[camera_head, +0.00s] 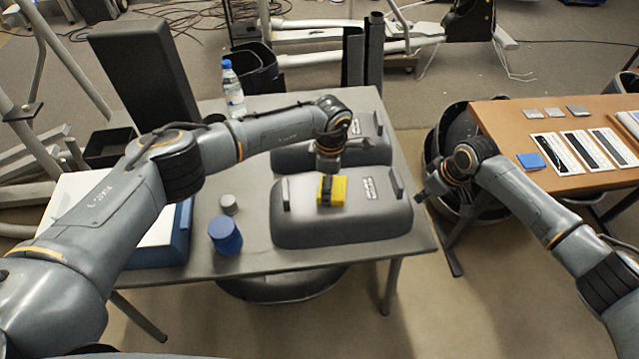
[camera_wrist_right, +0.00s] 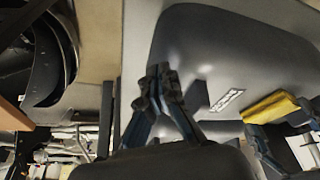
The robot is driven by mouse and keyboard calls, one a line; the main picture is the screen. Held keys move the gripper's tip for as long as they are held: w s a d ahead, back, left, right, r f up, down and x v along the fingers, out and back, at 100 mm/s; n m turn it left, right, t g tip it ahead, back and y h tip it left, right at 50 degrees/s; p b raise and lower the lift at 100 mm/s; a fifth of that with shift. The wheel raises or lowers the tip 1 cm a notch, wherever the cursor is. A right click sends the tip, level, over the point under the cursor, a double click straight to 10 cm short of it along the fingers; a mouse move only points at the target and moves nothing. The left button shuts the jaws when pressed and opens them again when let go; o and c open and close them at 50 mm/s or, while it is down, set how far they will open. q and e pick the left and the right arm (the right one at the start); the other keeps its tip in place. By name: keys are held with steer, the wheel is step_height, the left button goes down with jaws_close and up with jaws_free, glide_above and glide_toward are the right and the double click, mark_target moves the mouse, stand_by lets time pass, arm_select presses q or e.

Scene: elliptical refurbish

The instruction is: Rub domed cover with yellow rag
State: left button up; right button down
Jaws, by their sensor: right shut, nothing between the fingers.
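A grey domed cover (camera_head: 300,232) with a dark handle at each end lies on the grey table; it fills much of the right wrist view (camera_wrist_right: 195,45). The yellow rag (camera_head: 339,191) is on top of it, near the middle, and also shows at the right of the wrist view (camera_wrist_right: 268,108). My left gripper (camera_head: 327,186) comes down from above with its dark fingers around the rag, which appears to touch the cover. My right gripper (camera_head: 424,192) is shut and empty, just off the cover's right end; its fingers show in the wrist view (camera_wrist_right: 160,75).
A second domed cover (camera_head: 372,152) lies behind the first, partly under my left arm. A blue cylinder (camera_head: 225,235), a small grey cylinder (camera_head: 229,204) and a water bottle (camera_head: 232,90) stand on the grey table (camera_head: 252,262). A wooden table (camera_head: 505,118) with flat items is at right.

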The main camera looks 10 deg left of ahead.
mark_target(357, 189)
arm_select(q)
steer(key=shift+w+d+f, duration=0.1)
steer(key=shift+w+d, duration=0.15)
steer(key=shift+d, duration=0.75)
steer(key=shift+w+d, duration=0.25)
steer(key=shift+d, duration=0.7)
steer(key=shift+w+d, duration=0.1)
steer(key=shift+d, duration=0.4)
steer(key=shift+w+d, duration=0.2)
steer(key=shift+d, duration=0.4)
steer(key=shift+w+d, duration=0.15)
steer(key=shift+d, duration=0.45)
steer(key=shift+r, duration=0.2)
steer(key=shift+r, duration=2.95)
